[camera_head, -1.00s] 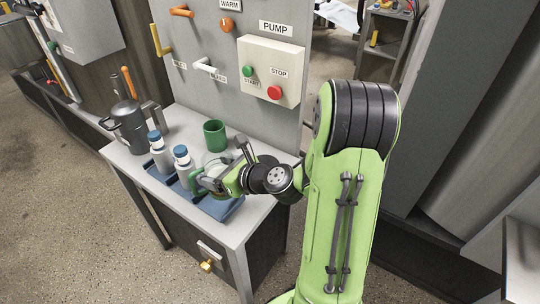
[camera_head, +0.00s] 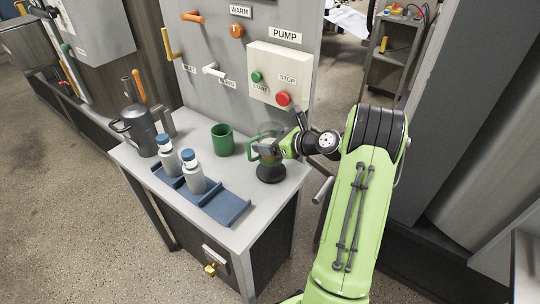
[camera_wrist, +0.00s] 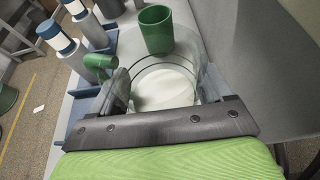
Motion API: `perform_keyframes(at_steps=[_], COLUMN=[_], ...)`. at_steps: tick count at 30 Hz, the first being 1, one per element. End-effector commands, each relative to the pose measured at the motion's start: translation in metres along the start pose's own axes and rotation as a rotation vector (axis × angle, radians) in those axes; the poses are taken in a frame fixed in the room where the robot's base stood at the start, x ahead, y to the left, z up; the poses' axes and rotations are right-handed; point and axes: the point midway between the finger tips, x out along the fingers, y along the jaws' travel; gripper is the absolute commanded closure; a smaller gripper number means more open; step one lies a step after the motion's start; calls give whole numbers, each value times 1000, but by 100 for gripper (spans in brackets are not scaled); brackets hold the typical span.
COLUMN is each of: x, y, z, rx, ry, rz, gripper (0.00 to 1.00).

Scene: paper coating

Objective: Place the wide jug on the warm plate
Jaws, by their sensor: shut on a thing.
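The wide jug (camera_head: 268,150) is clear glass with a green handle, near the right side of the bench. It also shows in the wrist view (camera_wrist: 168,82), with a pale white round area inside or beneath it. My gripper (camera_head: 278,147) is shut on the jug's body from the right. A dark round base, apparently the warm plate (camera_head: 270,174), shows directly below the jug. The jug looks upright over it. I cannot tell whether they touch. The gripper partly hides the jug's right side.
A green cup (camera_head: 222,140) stands just left of the jug. Two blue-capped bottles (camera_head: 193,174) stand at a blue tray (camera_head: 228,208), whose right part is empty. A dark grey pitcher (camera_head: 138,130) stands at the far left. The control panel (camera_head: 277,70) rises behind.

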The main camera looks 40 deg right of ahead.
Motion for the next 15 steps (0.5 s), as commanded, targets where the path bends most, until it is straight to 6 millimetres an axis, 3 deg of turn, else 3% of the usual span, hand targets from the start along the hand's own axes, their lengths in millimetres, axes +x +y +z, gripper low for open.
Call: perform_keyframes(at_steps=[9, 15], x=[22, 21], y=[0, -4], z=[-51, -49], rx=[-2, -3], ry=[-1, -2], rz=[0, -1], gripper=[58, 58])
